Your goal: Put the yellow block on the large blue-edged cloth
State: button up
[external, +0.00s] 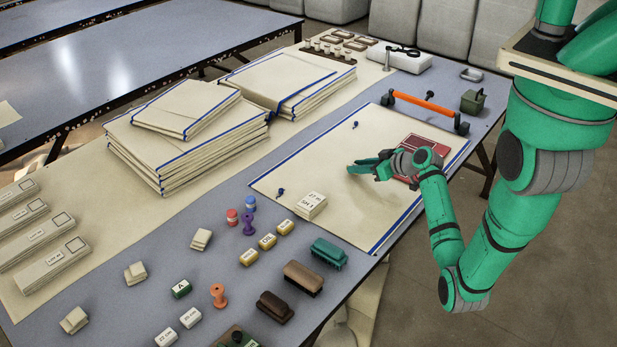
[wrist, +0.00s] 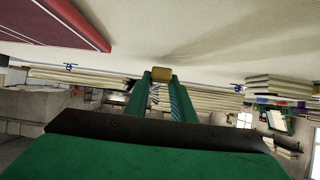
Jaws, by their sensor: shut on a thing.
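The large blue-edged cloth (external: 375,220) lies flat on the table and shows as a pale surface in the wrist view (wrist: 220,40). My gripper (external: 360,167) is over the middle of it, low and nearly level. In the wrist view my gripper (wrist: 161,82) is shut on the yellow block (wrist: 161,73) at its fingertips. The held block is too small or hidden to make out in the external view. I cannot tell whether it touches the cloth.
A dark red flat item (external: 412,142) and a white labelled block (external: 311,205) lie on the cloth. Several yellow labelled blocks (external: 267,241) stand left of it. Folded cloth stacks (external: 185,135) are behind. An orange-handled bar (external: 425,106) lies at the far edge.

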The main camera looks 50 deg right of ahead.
jog(key=shift+f, duration=0.65)
jog(key=shift+f, duration=0.1)
jog(key=o, duration=1)
jog(key=v, duration=1.2)
